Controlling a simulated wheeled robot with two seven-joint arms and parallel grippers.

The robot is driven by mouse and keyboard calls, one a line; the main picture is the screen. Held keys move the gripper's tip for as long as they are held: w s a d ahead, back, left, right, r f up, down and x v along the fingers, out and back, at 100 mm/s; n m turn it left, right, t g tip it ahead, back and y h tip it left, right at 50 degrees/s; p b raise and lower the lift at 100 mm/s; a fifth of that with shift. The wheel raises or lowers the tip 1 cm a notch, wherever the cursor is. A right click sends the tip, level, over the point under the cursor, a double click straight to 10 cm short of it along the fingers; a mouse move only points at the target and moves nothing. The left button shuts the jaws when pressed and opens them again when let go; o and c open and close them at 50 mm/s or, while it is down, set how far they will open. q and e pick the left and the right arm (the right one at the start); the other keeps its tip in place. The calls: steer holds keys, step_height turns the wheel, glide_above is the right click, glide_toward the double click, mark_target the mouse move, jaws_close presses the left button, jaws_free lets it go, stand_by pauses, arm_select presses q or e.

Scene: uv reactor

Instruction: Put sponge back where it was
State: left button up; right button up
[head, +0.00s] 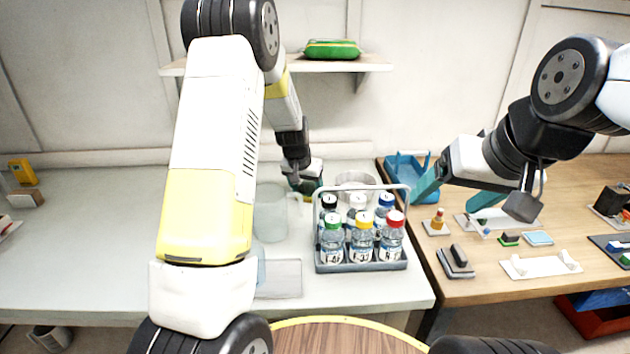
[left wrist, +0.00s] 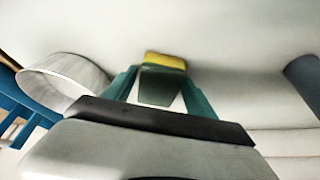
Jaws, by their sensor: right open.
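A sponge with a yellow layer and a dark green layer (left wrist: 163,75) sits between the teal fingertips of my left gripper (left wrist: 160,85) in the left wrist view. The fingers touch its sides and it appears gripped. In the head view my left gripper (head: 305,184) is low over the pale counter, behind the bottle rack, and the sponge is hard to make out there. My right gripper (head: 457,193) is open and empty above the wooden table, by the blue tray.
A grey bottle rack (head: 361,267) with several capped bottles stands on the counter (head: 80,260). A clear jug (head: 270,212) is left of it and a white round container (head: 355,180) behind. The blue tray (head: 400,165) and several small items occupy the wooden table (head: 480,290). A shelf (head: 375,63) holds a green packet (head: 332,49).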

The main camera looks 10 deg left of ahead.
arm_select(q)
steer(key=shift+o, duration=0.2)
steer(key=shift+r, duration=0.3)
steer(key=s+r+n+h, duration=0.1)
steer(key=s+r, duration=1.7)
steer(key=r, duration=0.3)
steer(key=s+r+t, duration=0.1)
steer(key=s+r, duration=0.1)
steer(key=s, duration=1.5)
steer(key=shift+r+n+t, duration=0.15)
steer(key=shift+n+t, duration=0.15)
